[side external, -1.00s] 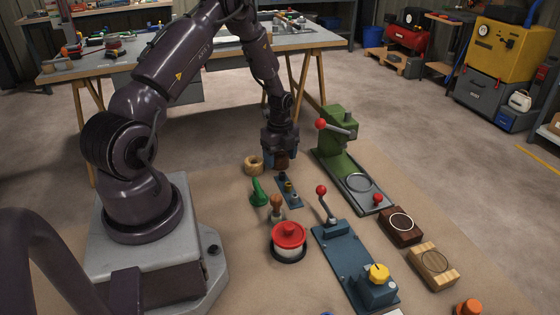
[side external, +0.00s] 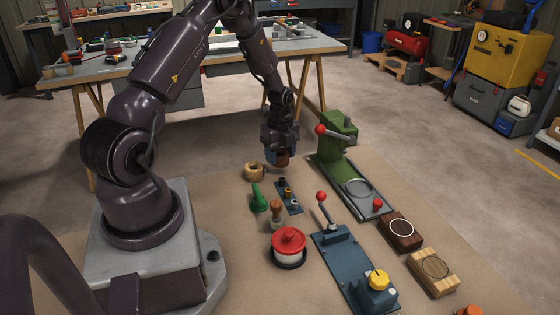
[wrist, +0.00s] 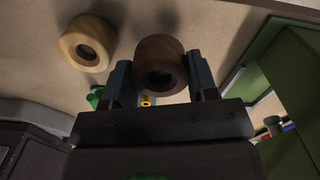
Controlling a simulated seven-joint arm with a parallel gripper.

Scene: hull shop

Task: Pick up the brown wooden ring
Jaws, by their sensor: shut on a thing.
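The brown wooden ring (wrist: 160,64) is dark brown and sits between the two fingers of my gripper (wrist: 160,80) in the wrist view. My gripper is shut on it. In the side view the ring (side external: 283,160) shows as a dark brown patch at the fingertips, partly hidden by my gripper (side external: 280,157). It appears held a little above the tan work surface. A lighter tan wooden ring (side external: 254,172) lies on the surface just left of my gripper; it also shows in the wrist view (wrist: 87,44).
A green press (side external: 340,150) stands close right of my gripper. A green horn-shaped piece (side external: 258,198), a small blue plate with pegs (side external: 289,196), a red-lidded pot (side external: 289,242) and a blue lever base (side external: 340,255) stand nearer the camera. Dark (side external: 400,233) and light (side external: 434,270) wooden blocks lie right.

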